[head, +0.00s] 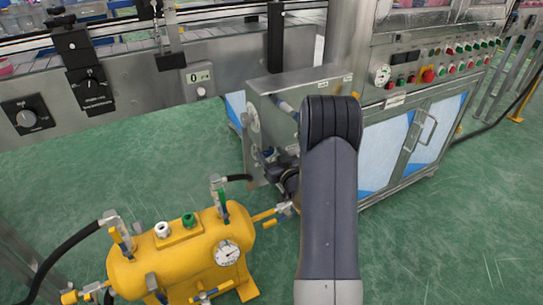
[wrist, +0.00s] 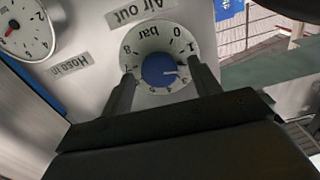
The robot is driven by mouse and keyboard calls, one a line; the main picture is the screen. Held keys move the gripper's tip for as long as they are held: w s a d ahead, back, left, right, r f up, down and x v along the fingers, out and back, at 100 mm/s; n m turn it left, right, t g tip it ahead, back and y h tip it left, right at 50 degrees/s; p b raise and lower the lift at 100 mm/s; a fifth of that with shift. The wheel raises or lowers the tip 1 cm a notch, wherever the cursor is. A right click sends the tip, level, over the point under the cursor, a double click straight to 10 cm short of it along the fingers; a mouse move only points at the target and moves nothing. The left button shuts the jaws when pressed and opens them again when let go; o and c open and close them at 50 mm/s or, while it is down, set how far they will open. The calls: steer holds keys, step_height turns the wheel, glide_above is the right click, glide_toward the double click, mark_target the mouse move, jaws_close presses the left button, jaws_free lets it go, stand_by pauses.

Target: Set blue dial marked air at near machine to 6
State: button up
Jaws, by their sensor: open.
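The blue dial (wrist: 158,71) sits on a pale panel in the wrist view, inside a round white scale marked in bar that appears upside down. Its white pointer line points right in the picture, roughly toward the 2 to 3 side; the exact reading is unclear. My gripper (wrist: 161,72) is open, one finger on each side of the dial, with visible gaps to the blue knob. The fingers cover parts of the scale. In the head view my gripper (head: 270,162) is at the left face of the grey machine box (head: 285,90), and the dial cannot be made out.
A pressure gauge (wrist: 25,28) is beside the dial, with "Air out" (wrist: 140,12) and "Hose in" (wrist: 70,63) labels. A yellow air tank (head: 180,255) stands low at left. A conveyor frame (head: 140,75) runs behind. Green floor is open at right.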

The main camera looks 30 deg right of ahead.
steer(key=c, duration=1)
